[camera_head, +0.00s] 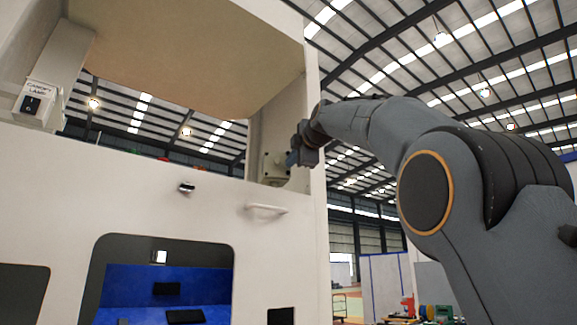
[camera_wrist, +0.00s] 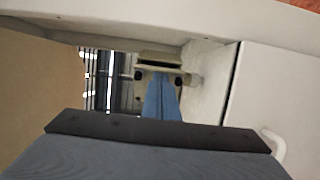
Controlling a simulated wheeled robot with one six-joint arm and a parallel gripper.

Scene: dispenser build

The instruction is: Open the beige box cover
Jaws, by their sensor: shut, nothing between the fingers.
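A small beige box (camera_head: 272,168) is fixed to the inner side of the right post of the white machine, inside its upper opening. In the wrist view the beige box (camera_wrist: 158,65) shows just beyond my fingertips, with a dark round knob at each side and a dark slot at its upper part. My fingers hide its lower middle. I cannot tell whether its cover is open. My gripper (camera_head: 294,157) is close to the box, at its right in the head view. In the wrist view my gripper (camera_wrist: 161,82) has its blue fingers together and empty; contact cannot be told.
A white handle (camera_head: 266,209) sticks out of the machine's front panel (camera_head: 130,190) below the box. A switch box (camera_head: 38,100) with a label is at the left. A beige panel (camera_head: 190,50) hangs above the opening. The right post (camera_head: 316,130) stands close beside my arm.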

